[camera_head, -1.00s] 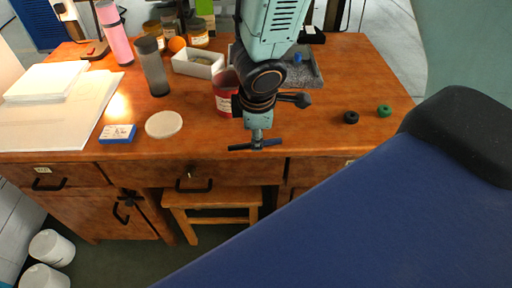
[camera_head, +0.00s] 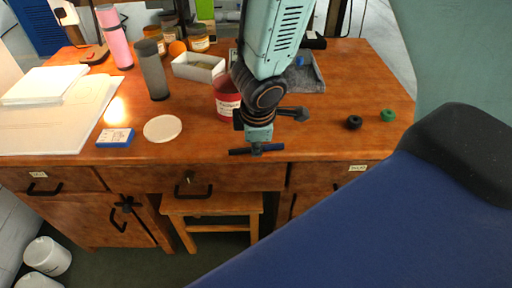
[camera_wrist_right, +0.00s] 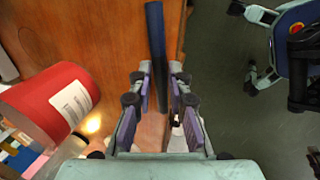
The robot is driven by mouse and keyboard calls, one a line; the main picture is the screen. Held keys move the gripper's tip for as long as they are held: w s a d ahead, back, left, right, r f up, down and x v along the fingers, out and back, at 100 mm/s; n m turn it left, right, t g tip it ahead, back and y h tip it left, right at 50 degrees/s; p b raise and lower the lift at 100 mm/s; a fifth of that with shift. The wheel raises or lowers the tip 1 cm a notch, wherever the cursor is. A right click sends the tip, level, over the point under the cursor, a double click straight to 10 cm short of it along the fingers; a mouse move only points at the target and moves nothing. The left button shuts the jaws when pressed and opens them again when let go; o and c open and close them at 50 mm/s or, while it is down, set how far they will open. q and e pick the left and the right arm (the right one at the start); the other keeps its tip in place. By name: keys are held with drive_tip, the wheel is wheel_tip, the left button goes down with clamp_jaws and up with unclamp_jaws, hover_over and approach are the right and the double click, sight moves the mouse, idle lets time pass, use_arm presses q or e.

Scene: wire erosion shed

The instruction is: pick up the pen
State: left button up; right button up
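The pen (camera_head: 240,151) is a thin dark blue stick near the front edge of the wooden desk (camera_head: 210,120), roughly parallel to that edge. In the right wrist view the pen (camera_wrist_right: 156,45) runs from the top of the picture down between the fingers. My right gripper (camera_head: 258,145) points down over the middle of the pen in the head view. In the wrist view its fingers (camera_wrist_right: 158,88) stand on either side of the pen with thin gaps, so it looks open. The gripper hides part of the pen in the head view. My left gripper is not in view.
A red labelled jar (camera_head: 227,95) stands close left of my right gripper. Black (camera_head: 353,122) and green (camera_head: 388,115) rings lie right. A stool (camera_head: 215,208) stands below.

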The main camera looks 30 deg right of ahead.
drive_tip(key=shift+s+r, duration=0.1)
drive_tip(key=shift+r, duration=0.05)
clamp_jaws()
